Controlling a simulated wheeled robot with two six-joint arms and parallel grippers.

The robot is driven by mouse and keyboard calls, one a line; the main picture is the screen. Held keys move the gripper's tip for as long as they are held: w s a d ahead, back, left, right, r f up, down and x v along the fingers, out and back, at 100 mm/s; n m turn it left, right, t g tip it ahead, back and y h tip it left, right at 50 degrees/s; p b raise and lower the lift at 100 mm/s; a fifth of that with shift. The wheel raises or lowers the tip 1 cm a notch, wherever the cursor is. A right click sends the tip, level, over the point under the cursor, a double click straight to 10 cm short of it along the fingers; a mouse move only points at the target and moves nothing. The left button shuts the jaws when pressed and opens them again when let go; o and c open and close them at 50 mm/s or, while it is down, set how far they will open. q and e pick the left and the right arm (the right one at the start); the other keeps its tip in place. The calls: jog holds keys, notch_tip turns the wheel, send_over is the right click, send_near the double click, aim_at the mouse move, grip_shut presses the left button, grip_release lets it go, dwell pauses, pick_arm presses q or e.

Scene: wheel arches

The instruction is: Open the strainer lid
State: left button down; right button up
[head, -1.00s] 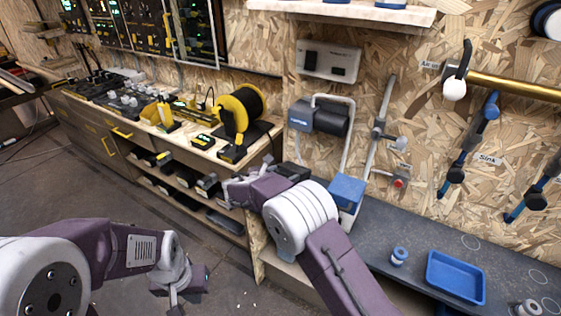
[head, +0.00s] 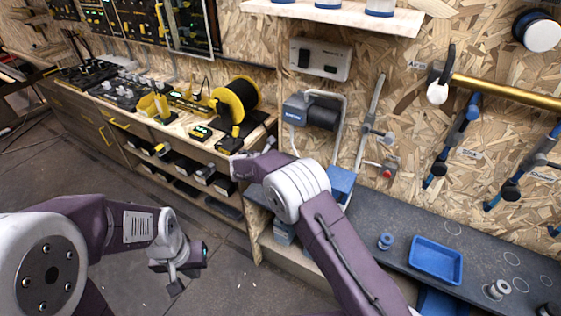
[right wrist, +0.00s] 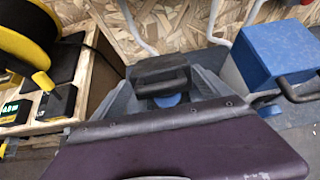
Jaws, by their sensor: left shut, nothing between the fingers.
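A blue box-shaped unit (head: 341,184) stands at the bench's back left corner, partly behind my right arm. In the right wrist view it is a blue block (right wrist: 270,50) with a black handle on its near side. I cannot tell whether its top is the strainer lid; no part shows as lifted. My right gripper (head: 250,168) is left of the block in the head view, apart from it. Its fingers are too small and overlapped to read there. My left gripper (head: 176,287) hangs low over the floor, shut and empty, far from the block.
A black-and-yellow reel (head: 236,100) stands on the left workbench, close to my right wrist. A grey-black motor unit (head: 310,110) and pipes are on the wall above the block. A blue tray (head: 437,260) and small spools lie on the dark bench (head: 400,225). Floor is open at left.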

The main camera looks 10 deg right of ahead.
jog(key=v, duration=0.9)
jog(key=shift+p, duration=0.45)
